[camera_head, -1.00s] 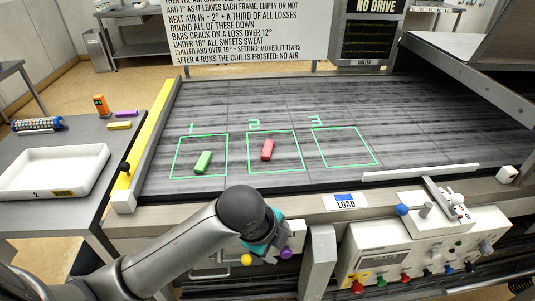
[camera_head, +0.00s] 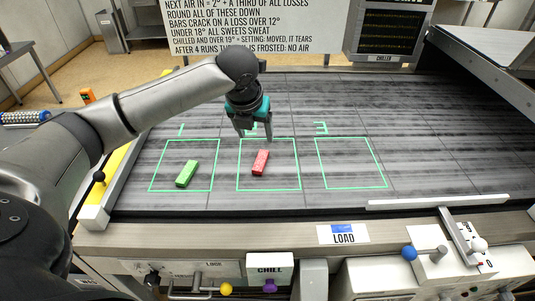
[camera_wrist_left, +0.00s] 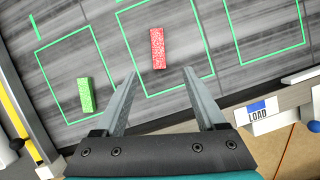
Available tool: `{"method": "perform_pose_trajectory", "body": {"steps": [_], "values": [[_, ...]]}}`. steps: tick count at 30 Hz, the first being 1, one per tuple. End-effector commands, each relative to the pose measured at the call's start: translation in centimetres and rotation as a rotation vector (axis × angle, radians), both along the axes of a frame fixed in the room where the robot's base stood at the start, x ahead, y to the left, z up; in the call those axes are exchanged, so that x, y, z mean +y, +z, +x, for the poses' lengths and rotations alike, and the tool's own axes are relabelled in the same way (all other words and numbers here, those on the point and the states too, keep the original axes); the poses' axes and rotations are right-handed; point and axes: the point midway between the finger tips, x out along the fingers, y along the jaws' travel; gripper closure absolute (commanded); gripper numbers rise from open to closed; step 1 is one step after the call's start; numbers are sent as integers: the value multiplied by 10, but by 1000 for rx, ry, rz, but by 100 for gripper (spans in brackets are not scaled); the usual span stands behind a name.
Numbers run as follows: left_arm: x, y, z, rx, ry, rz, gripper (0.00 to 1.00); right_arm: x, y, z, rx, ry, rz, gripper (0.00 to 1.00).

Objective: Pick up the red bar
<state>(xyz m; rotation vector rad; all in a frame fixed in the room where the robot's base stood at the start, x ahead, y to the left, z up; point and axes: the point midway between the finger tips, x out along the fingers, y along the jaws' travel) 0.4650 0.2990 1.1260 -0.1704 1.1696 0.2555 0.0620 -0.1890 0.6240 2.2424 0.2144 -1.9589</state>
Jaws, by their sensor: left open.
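The red bar (camera_head: 261,162) lies inside the green square marked 2 on the dark belt. In the left wrist view the red bar (camera_wrist_left: 158,48) lies beyond the fingertips, roughly in line with the gap between them. My left gripper (camera_head: 255,134) is above the belt, over the back part of square 2, fingers pointing down. Its fingers stand apart with nothing between them; they also show in the left wrist view (camera_wrist_left: 160,82). It does not touch the red bar. My right gripper is not in view.
A green bar (camera_head: 187,174) lies in square 1, left of the red bar. Square 3 (camera_head: 351,163) is empty. A white strip (camera_head: 437,201) and a control panel (camera_head: 440,262) with knobs are at the front right. A sign stands behind the belt.

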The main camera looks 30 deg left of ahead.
Motion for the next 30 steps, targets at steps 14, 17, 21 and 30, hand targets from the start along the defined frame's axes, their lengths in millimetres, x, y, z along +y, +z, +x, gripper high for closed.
{"method": "perform_pose_trajectory", "body": {"steps": [14, 17, 21, 30], "values": [[9, -80, 30, 2, 2, -1, 28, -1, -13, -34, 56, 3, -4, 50], [9, -84, 32, 1, 1, -1, 28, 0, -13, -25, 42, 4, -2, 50], [11, -94, 35, 3, 1, 0, 28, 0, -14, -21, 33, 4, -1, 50], [18, -128, 47, 2, 1, -1, 28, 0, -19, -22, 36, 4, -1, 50]]}}
